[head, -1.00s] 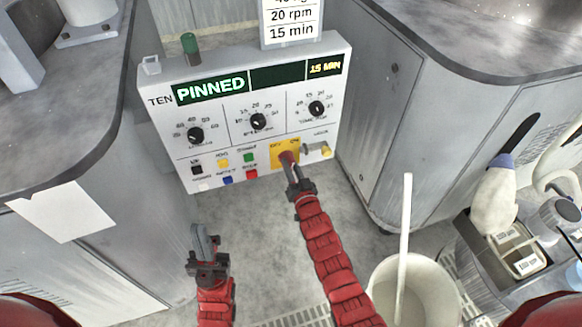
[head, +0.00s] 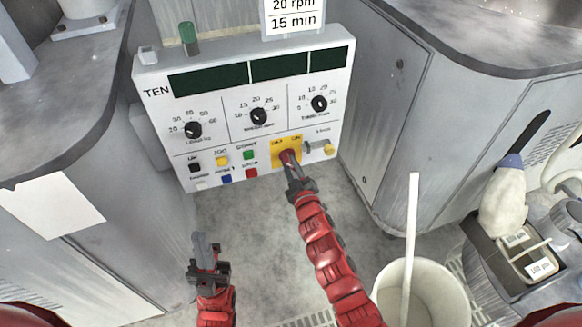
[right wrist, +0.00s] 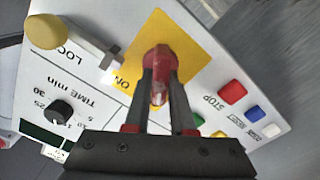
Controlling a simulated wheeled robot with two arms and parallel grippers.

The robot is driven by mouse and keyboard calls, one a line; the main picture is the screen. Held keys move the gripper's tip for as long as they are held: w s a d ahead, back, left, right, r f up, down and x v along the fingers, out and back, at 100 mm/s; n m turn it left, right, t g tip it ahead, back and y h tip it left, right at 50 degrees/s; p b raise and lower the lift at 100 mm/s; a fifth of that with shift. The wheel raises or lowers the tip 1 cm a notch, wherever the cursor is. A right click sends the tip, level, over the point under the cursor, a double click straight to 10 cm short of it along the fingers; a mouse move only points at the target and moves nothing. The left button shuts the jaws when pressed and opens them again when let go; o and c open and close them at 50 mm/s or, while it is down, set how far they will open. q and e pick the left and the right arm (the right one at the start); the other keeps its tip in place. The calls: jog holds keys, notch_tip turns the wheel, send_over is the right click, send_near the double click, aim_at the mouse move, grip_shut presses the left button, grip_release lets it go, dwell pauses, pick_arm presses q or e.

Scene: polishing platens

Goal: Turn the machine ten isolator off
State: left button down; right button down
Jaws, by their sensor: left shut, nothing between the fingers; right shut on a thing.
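The machine ten control panel (head: 215,135) is a white box marked TEN, and its display windows (head: 207,80) are dark. The red isolator handle (head: 287,157) sits on a yellow plate (head: 278,144) at the panel's lower right; the handle also shows in the right wrist view (right wrist: 158,70). My right gripper (head: 293,168) is shut on this handle, with a finger on each side of it in the right wrist view (right wrist: 159,90). The handle's exact angle is partly hidden by the fingers. My left gripper (head: 205,250) is shut and empty, below the panel and apart from it.
Three black knobs (head: 259,117) and several coloured buttons (head: 250,155) are on the panel. A yellow-ended lock part (head: 329,150) sits right beside the isolator. A white bucket (head: 455,300) with a stick stands at lower right. Grey machine cabinets flank the panel.

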jog(key=shift+n+b, duration=0.4)
jog(key=shift+n, duration=0.7)
jog(key=c, duration=0.8)
grip_release()
jog(key=shift+o, duration=0.2)
jog(key=p+v, duration=0.1)
jog(key=v, duration=1.6)
jog(key=shift+s, duration=0.25)
